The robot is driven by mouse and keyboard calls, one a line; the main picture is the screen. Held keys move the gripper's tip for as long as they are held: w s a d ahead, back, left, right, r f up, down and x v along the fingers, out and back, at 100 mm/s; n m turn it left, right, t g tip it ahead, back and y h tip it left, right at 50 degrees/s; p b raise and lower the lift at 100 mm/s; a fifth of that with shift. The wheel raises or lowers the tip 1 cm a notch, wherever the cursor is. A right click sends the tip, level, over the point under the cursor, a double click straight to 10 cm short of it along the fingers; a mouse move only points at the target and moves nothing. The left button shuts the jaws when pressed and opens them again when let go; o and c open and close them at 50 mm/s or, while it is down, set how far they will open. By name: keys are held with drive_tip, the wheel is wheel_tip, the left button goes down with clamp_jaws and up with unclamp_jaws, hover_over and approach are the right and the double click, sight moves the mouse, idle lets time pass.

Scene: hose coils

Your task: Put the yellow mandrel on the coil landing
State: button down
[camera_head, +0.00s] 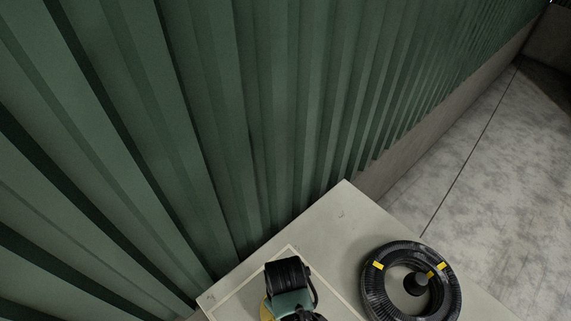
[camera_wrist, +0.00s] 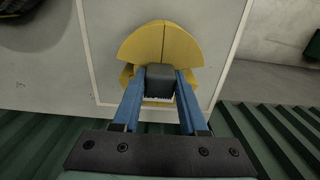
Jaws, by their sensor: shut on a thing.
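The yellow mandrel (camera_wrist: 160,42) has a rounded yellow body and a dark square grip block (camera_wrist: 160,78). My gripper (camera_wrist: 161,82) is shut on this block with its two blue fingers, one on each side. In the head view my gripper (camera_head: 290,303) hides most of the mandrel, and only a yellow edge (camera_head: 265,312) shows. The coil landing (camera_wrist: 108,28) is a pale area with a white outline on the table top. The mandrel is over the landing, inside or close to its outline. I cannot tell whether it touches the surface.
A black hose coil (camera_head: 375,298) with yellow bands lies on the table (camera_head: 338,222) to the right of my gripper, around a dark round post (camera_head: 415,284). A green corrugated wall (camera_head: 230,110) stands close along the table's far left edge. Bare concrete floor (camera_head: 480,190) lies beyond.

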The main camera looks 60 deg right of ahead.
drive_tip(key=shift+d+f, duration=0.1)
drive_tip(key=shift+f, duration=0.1)
drive_tip(key=shift+c, duration=2.2)
unclamp_jaws()
wheel_tip(320, 180, up, 12)
